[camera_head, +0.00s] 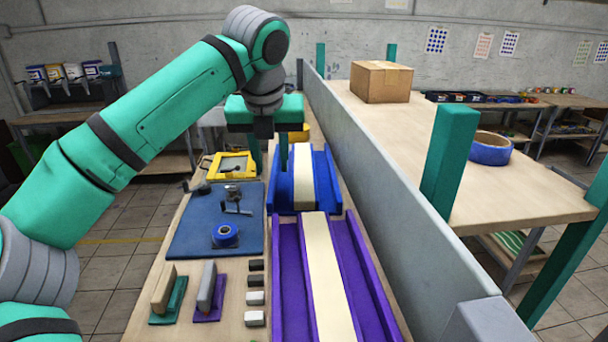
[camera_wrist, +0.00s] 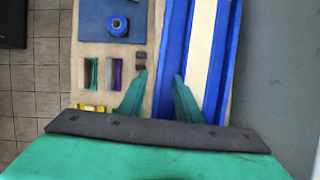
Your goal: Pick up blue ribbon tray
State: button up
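The blue ribbon tray (camera_head: 282,190) lies on the wooden bench, with a cream ribbon strip (camera_head: 304,180) along its middle. My gripper (camera_head: 269,160) points down at the tray's left side in the head view, with one finger over the tray's left part and the other left of it. In the wrist view, the blue tray (camera_wrist: 170,55) runs up the right half. My open, empty gripper (camera_wrist: 159,77) has its fingers apart on either side of the tray's left wall. The frames do not clearly show contact or the height gap.
A purple tray (camera_head: 290,270) with a cream strip lies in front of the blue one. A blue mat (camera_head: 190,225) with a blue tape roll (camera_head: 225,235) lies to the left. A grey partition (camera_head: 400,185) stands close on the right. Small blocks (camera_head: 255,298) lie front left.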

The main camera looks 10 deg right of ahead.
aim_at(273, 173)
jog(key=x, duration=0.4)
jog(key=shift+w+r, duration=0.15)
grip_shut()
jog(key=shift+r, duration=0.1)
